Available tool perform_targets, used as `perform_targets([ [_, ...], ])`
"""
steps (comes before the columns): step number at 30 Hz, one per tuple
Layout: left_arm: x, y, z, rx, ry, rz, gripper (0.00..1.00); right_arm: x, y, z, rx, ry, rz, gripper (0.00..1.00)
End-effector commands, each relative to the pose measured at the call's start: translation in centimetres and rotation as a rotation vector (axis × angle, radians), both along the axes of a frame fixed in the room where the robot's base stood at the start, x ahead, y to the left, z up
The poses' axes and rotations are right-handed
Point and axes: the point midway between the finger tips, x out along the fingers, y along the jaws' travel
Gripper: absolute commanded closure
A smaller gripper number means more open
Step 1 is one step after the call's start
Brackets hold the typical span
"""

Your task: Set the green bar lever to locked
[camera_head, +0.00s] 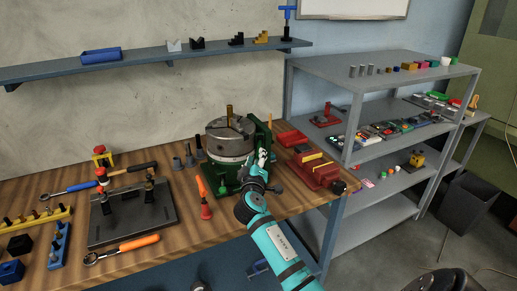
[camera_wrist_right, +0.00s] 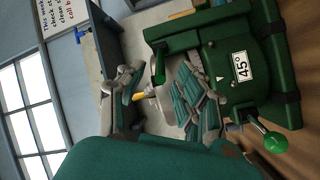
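A dark green machine (camera_wrist_right: 222,62) with a "45°" plate fills the right of the right wrist view. A brighter green bar lever (camera_wrist_right: 158,66) sticks out from its edge. In the head view the machine (camera_head: 262,134) stands on the bench, with a grey round chuck (camera_head: 229,143) in front of its upright plate. My right gripper (camera_head: 262,157) is at the machine's right side. In the wrist view its fingers (camera_wrist_right: 163,62) are apart, with the lever seen in the gap; I cannot tell whether they touch it.
A green ball-knob lever (camera_wrist_right: 273,141) juts from the machine near my gripper. Red vises (camera_head: 315,170) sit close on its right. A dark fixture plate (camera_head: 132,216) lies further left. A grey shelf unit (camera_head: 385,68) stands right of the bench.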

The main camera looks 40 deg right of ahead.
Motion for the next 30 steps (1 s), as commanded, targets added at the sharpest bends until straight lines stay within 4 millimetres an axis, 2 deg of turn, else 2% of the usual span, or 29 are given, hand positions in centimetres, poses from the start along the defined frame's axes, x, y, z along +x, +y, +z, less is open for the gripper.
perform_targets([
  [3, 0.0, 0.0, 0.5, 0.0, 0.0, 0.0, 0.0, 1.6, -1.6, 0.2, -0.001, 0.002, -0.001, 0.65],
  [9, 0.0, 0.0, 0.7, 0.0, 0.0, 0.0, 0.0, 3.1, -2.9, 0.0, 0.0, 0.0, -0.001, 0.65],
  [20, 0.0, 0.0, 0.7, 0.0, 0.0, 0.0, 0.0, 3.4, -3.2, 0.0, 0.001, 0.001, 0.001, 0.65],
  [27, 0.0, 0.0, 0.7, 0.0, 0.0, 0.0, 0.0, 3.4, -3.2, -0.1, 0.001, 0.001, 0.001, 0.97],
  [28, 0.0, 0.0, 0.7, 0.0, 0.0, 0.0, 0.0, 3.4, -3.2, -0.1, 0.001, 0.001, 0.001, 1.0],
  [30, 0.0, 0.0, 0.7, 0.0, 0.0, 0.0, 0.0, 3.4, -3.2, -0.1, 0.001, 0.001, 0.001, 1.0],
])
